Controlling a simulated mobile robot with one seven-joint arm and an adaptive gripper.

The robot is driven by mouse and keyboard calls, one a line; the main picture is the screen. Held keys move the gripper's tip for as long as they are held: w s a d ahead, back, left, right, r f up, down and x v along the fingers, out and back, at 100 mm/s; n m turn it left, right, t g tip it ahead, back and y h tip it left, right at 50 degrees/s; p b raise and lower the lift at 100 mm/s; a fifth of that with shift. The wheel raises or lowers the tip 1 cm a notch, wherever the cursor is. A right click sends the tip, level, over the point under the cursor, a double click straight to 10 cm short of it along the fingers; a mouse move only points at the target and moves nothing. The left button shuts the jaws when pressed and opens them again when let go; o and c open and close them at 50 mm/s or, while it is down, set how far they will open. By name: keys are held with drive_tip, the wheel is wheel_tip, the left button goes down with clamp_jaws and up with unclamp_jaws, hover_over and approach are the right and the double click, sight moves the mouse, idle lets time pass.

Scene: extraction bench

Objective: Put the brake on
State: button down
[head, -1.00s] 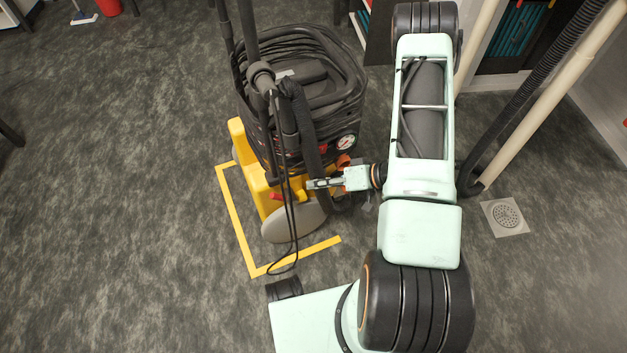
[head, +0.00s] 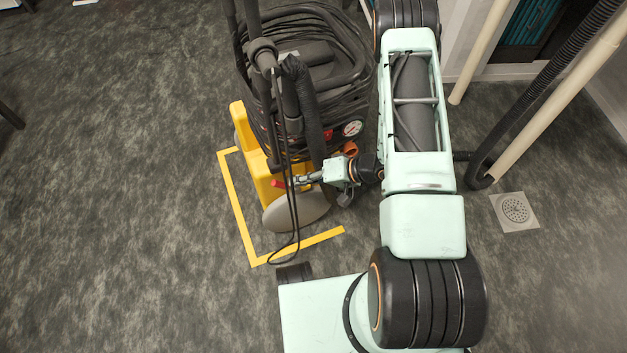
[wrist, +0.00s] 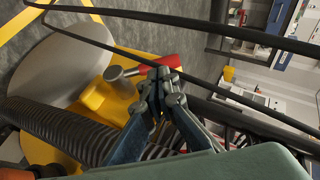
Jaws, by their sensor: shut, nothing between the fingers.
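The brake appears to be the small lever with a red end (head: 279,184) on the yellow base (head: 262,178) of the black machine (head: 300,90). In the wrist view the red lever (wrist: 150,66) has a grey metal stub at its left end. My gripper (head: 296,181) reaches in from the right, just beside the lever. In the wrist view its closed fingertips (wrist: 160,76) overlap the lower edge of the red part. The fingers are shut with nothing between them. I cannot tell whether they touch the lever.
A grey wheel (head: 297,208) sits in front of the lever. Thin black cables (head: 292,225) hang past the base, and a ribbed hose (wrist: 60,125) runs close to my fingers. Yellow tape (head: 235,205) marks the floor. A floor drain (head: 516,210) lies at right; the left floor is clear.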

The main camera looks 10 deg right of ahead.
sight(281, 187)
drive_tip(key=shift+b+x, duration=0.3)
drive_tip(key=shift+x, duration=0.9)
drive_tip(key=shift+s+a+r+h+p, duration=0.1)
drive_tip(key=shift+a+r+h+p, duration=0.3)
drive_tip(key=shift+p, duration=0.65)
drive_tip(key=shift+a+f+h+p, duration=0.25)
drive_tip(key=shift+a+h+p, duration=0.05)
drive_tip(key=shift+h, duration=0.1)
drive_tip(key=shift+s+a+f+n+h, duration=0.2)
drive_tip(key=shift+a+f+n+h, duration=0.3)
drive_tip(key=shift+h, duration=0.3)
drive_tip(key=shift+s+a+f, duration=0.1)
drive_tip(key=shift+a+f, duration=0.2)
drive_tip(key=shift+a, duration=0.15)
drive_tip(key=shift+r+p, duration=0.15)
drive_tip(key=shift+p, duration=0.15)
